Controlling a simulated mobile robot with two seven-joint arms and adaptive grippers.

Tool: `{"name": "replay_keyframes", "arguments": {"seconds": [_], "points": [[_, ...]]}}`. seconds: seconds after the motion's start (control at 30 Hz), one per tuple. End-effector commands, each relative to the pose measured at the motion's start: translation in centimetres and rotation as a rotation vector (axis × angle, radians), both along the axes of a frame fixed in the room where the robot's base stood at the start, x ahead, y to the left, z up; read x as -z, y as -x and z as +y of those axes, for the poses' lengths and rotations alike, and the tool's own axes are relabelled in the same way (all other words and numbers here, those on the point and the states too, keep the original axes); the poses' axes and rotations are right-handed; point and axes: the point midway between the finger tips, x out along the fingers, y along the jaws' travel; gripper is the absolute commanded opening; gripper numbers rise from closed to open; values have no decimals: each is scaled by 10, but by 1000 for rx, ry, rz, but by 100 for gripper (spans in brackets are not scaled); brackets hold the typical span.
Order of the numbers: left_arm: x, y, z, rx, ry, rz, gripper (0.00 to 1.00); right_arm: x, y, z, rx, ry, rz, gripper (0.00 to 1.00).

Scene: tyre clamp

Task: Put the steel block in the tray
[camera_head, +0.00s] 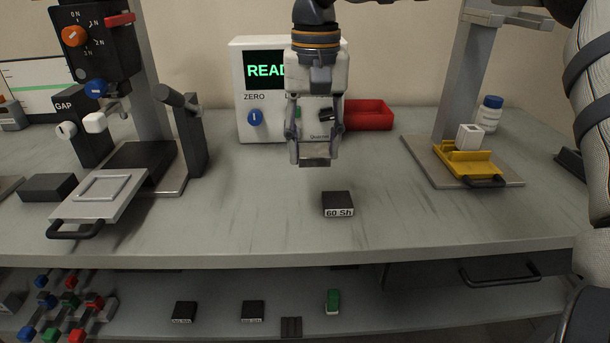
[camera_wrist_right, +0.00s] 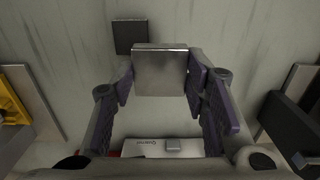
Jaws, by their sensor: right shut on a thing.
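My right gripper (camera_head: 315,140) points down above the workbench, in front of the white display box. It is shut on the steel block (camera_wrist_right: 160,72), a square, shiny metal block. In the head view the block (camera_head: 314,160) shows at the fingertips, above the bench top. In the wrist view both fingers (camera_wrist_right: 162,85) press on its sides. A red tray (camera_head: 372,113) stands at the back of the bench, right of the display box and behind the gripper. Its left end is partly hidden by the gripper. My left gripper is not in view.
A black block marked "60 Sh" (camera_head: 338,198) lies on the bench in front of the gripper. A display box (camera_head: 257,95) stands behind it. A clamp stand (camera_head: 150,110) is at left, a yellow fixture (camera_head: 468,166) at right. The front middle bench is otherwise clear.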

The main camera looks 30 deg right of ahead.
Motion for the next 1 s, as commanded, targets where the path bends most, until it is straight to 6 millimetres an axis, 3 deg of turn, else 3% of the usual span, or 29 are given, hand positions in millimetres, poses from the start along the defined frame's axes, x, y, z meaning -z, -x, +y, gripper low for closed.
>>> {"name": "replay_keyframes", "arguments": {"seconds": [0.03,0.1,0.37,0.5,0.9,0.93,1.0], "points": [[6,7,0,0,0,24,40,20,-11,-6,2,0,15,0],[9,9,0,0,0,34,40,35,-21,-13,1,1,12,0],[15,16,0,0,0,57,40,68,-44,-30,-1,2,6,0],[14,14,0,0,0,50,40,88,-42,-29,-2,1,1,0],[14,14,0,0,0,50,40,94,-42,-28,-1,-2,-1,0],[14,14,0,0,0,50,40,94,-42,-29,-1,-1,-1,48],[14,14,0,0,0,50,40,94,-42,-29,-1,-1,-1,61]]}}
